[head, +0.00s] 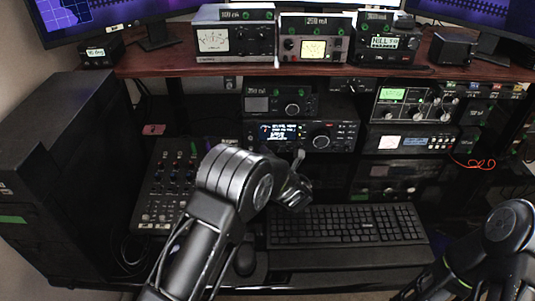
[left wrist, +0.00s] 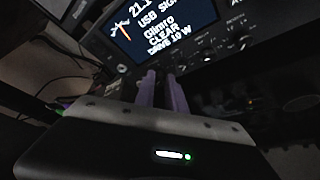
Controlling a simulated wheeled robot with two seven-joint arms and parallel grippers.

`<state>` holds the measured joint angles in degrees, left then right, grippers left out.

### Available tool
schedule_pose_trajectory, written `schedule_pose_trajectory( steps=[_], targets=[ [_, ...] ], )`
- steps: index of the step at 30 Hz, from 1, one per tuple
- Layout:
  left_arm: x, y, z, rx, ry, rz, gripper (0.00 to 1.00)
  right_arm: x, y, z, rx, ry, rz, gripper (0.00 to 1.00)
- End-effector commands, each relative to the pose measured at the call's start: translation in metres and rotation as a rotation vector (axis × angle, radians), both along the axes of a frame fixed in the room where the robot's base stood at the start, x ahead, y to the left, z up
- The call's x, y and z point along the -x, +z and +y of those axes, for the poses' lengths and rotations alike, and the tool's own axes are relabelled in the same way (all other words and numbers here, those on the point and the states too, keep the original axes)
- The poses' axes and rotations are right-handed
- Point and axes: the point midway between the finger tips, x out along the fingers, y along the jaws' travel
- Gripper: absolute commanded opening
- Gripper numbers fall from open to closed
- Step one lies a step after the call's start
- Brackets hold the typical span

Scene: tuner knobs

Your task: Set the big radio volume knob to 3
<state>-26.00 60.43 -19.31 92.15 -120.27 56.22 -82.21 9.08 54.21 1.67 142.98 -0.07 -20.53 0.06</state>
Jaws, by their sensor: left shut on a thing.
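The big radio (head: 352,133) stands on the lower shelf with its lit screen (head: 277,131) at left and a large round knob to the right of it. In the left wrist view its screen (left wrist: 165,25) fills the top. My left gripper (head: 301,158) is at the lower front of the radio, below the screen and left of the large knob. Its two fingers, purple in the left wrist view (left wrist: 160,80), are close together on a small knob there. The fingers hide that knob, so its pointer and setting cannot be read.
A smaller radio (head: 283,103) sits on top of the big radio. A keyboard (head: 346,224) lies in front, and a mixer (head: 166,185) stands at left. More radio units (head: 413,140) stand at right. Part of my right arm (head: 508,228) shows at lower right.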

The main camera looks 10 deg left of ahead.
Motion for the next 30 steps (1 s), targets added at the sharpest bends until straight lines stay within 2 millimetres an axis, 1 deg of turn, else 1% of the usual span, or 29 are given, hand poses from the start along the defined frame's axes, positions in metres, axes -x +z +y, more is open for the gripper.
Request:
schedule_pose_trajectory(
  steps=[10, 13, 19, 22, 28, 29, 30],
  targets=[
    [0.0002, -0.0012, -0.0009, -0.016, -0.001, 0.005, 0.00, 0.0000, -0.0002, 0.0000, 0.000, 0.000, 0.000, 0.36],
    [0.0001, -0.0028, -0.0030, -0.098, -0.004, 0.025, 0.00, 0.0000, -0.0009, 0.0000, 0.000, 0.000, 0.000, 0.36],
    [-0.0001, -0.0048, -0.0033, -0.329, -0.003, 0.085, 0.00, 0.0000, -0.0024, 0.0000, 0.000, 0.000, 0.000, 0.36],
    [-0.0002, -0.0038, -0.0020, -0.365, 0.000, 0.095, 0.00, 0.0000, -0.0022, 0.0000, 0.000, 0.000, 0.000, 0.36],
    [-0.0001, -0.0037, -0.0016, -0.362, 0.000, 0.094, 0.00, 0.0000, -0.0022, 0.0000, 0.000, 0.000, 0.000, 0.36],
    [-0.0001, -0.0037, -0.0016, -0.362, 0.000, 0.094, 0.16, 0.0000, -0.0022, 0.0000, 0.000, 0.000, 0.000, 0.36],
    [-0.0001, -0.0037, -0.0016, -0.362, 0.000, 0.094, 0.19, 0.0000, -0.0022, 0.0000, 0.000, 0.000, 0.000, 0.36]
  ],
)
